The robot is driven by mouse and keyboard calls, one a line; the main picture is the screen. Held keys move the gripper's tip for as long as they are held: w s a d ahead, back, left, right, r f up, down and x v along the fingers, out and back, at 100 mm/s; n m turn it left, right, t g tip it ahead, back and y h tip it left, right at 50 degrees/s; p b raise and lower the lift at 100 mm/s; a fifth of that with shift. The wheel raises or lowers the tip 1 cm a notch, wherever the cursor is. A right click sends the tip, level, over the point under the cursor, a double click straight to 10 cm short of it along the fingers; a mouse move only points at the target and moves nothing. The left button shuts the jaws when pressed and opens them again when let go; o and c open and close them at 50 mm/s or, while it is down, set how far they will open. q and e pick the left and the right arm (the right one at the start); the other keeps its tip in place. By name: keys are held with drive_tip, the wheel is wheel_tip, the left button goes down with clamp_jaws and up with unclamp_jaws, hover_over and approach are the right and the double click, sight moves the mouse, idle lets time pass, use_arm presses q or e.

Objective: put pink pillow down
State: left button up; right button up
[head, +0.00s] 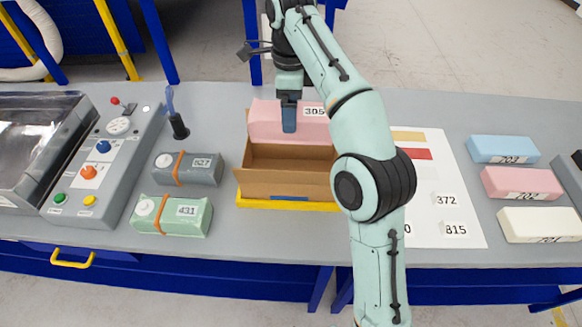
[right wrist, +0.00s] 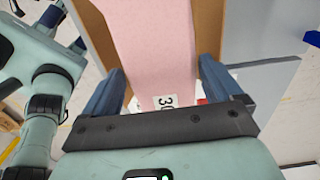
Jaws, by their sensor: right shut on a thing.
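The pink pillow (head: 262,121), a pink block with a white label reading 305, is at the back of an open cardboard box (head: 285,178). My right gripper (head: 289,118) comes down over it and is shut on it. In the right wrist view the pillow (right wrist: 157,50) lies between the two blue fingers of my right gripper (right wrist: 160,88), with the cardboard wall (right wrist: 208,30) beside it. Whether the pillow touches the box floor cannot be told. The front part of the box looks empty. My left gripper does not show.
A grey block (head: 200,170) and a green block (head: 190,215) with orange bands lie left of the box. A control panel (head: 105,150) is farther left. A white sheet (head: 440,180) with labels lies right, partly behind my arm. Blue, pink and cream blocks (head: 520,183) are at far right.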

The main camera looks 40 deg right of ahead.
drive_tip(key=f+b, duration=0.1)
drive_tip(key=f, duration=0.1)
drive_tip(key=f+b, duration=0.1)
drive_tip(key=f, duration=0.2)
drive_tip(key=f+b, duration=0.1)
drive_tip(key=f, duration=0.1)
drive_tip(key=shift+s+a+f+b, duration=0.1)
drive_tip(key=shift+s+f+b, duration=0.15)
drive_tip(key=shift+s+b, duration=0.1)
use_arm(q)
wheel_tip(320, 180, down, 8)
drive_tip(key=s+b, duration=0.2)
drive_tip(key=b, duration=0.2)
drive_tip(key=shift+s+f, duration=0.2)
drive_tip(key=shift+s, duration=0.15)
use_arm(e)
drive_tip(key=shift+w+f, duration=0.15)
drive_tip(key=shift+f, duration=5.7)
drive_tip(key=shift+f, duration=0.15)
drive_tip(key=o, duration=0.7)
use_arm(q)
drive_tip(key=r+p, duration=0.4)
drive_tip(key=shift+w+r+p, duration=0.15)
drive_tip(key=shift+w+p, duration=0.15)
drive_tip(key=shift+p, duration=0.05)
use_arm(e)
wheel_tip(320, 180, up, 12)
drive_tip(key=shift+r, duration=0.2)
